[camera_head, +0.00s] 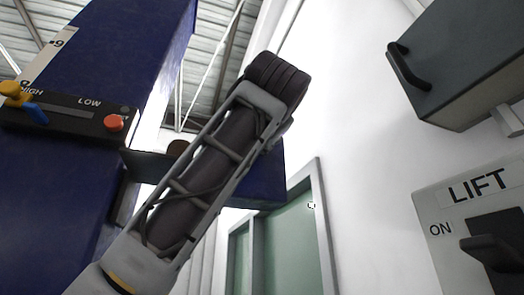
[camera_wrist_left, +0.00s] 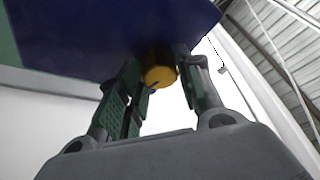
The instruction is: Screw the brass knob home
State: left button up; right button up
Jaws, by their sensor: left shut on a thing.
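The brass knob (camera_wrist_left: 160,73) shows in the left wrist view as a yellow-gold round piece beneath a dark blue surface (camera_wrist_left: 110,35). My left gripper (camera_wrist_left: 159,84) has its green-padded fingers on either side of the knob and is shut on it. The knob's far end meets the blue surface; how deep it sits cannot be told. In the head view an arm of mine crosses the middle, and no gripper fingers or held knob can be made out there. My right gripper is not in view.
In the head view, a blue column (camera_head: 100,60) at left carries a black panel (camera_head: 65,113) marked HIGH and LOW, with a red button (camera_head: 114,122). At right are a grey box (camera_head: 455,75) with a black handle and a LIFT switch panel (camera_head: 450,225). A green door (camera_head: 285,245) stands behind.

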pick_arm(q)
jog(key=o, duration=1)
jog(key=shift+o, duration=0.2)
jog(key=shift+s+f, duration=0.1)
jog(key=shift+s, duration=0.05)
jog(key=v, duration=1.1)
jog(key=shift+s, duration=0.3)
jog(key=shift+d+f, duration=0.1)
